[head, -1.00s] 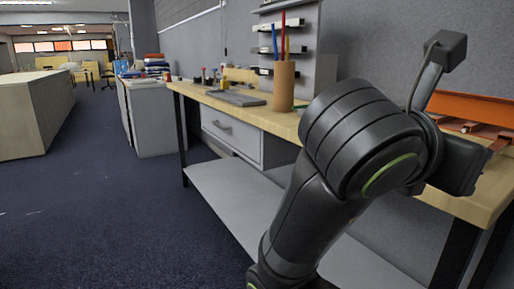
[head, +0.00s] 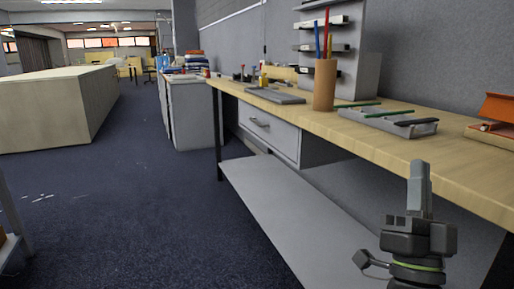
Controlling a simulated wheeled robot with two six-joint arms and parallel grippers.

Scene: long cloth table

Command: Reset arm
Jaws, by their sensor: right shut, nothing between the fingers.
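My right gripper (head: 419,180) shows at the lower right of the head view. It points upward, in front of the wooden workbench (head: 440,158) and apart from things on it. Its fingers are together with nothing between them. The rest of my right arm is below the picture edge. My left gripper is not in view.
A lower shelf (head: 255,205) runs under the bench. Dark carpet (head: 120,205) is open at left.

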